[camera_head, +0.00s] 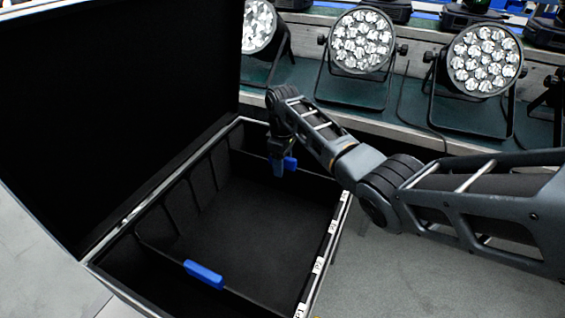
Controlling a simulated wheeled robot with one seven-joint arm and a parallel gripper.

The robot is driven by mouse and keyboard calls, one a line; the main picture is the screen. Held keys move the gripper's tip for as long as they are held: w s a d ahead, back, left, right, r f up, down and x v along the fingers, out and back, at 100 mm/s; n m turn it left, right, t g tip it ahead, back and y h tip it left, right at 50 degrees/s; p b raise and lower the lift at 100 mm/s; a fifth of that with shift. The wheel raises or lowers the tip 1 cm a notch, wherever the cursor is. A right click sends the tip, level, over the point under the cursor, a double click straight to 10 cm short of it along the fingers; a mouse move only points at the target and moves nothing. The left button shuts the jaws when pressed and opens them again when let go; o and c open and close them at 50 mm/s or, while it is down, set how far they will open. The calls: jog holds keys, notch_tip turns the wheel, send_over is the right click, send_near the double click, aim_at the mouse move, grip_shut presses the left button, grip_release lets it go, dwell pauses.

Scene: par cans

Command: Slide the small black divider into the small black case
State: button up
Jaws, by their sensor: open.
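The black case (146,208) stands open at lower left, with metal edges and its tall lid raised at the left. Slots line its inner left wall, and white labels mark its right rim. One black divider with a blue grip (204,274) stands across the near part of the case. A second blue grip (291,163) shows at the far part, on what looks like another black divider seated across the case. My gripper (279,168) is open, pointing down at this far grip and partly covering it. I cannot tell whether they touch.
Several par cans with round lenses, such as one par can (361,42), stand on a green-topped surface behind the case. A grey surface (385,275) lies clear to the right. The middle of the case is empty.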

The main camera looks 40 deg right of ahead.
jog(key=shift+r, duration=3.85)
jog(key=shift+r+p, duration=0.15)
jog(key=shift+p, duration=0.2)
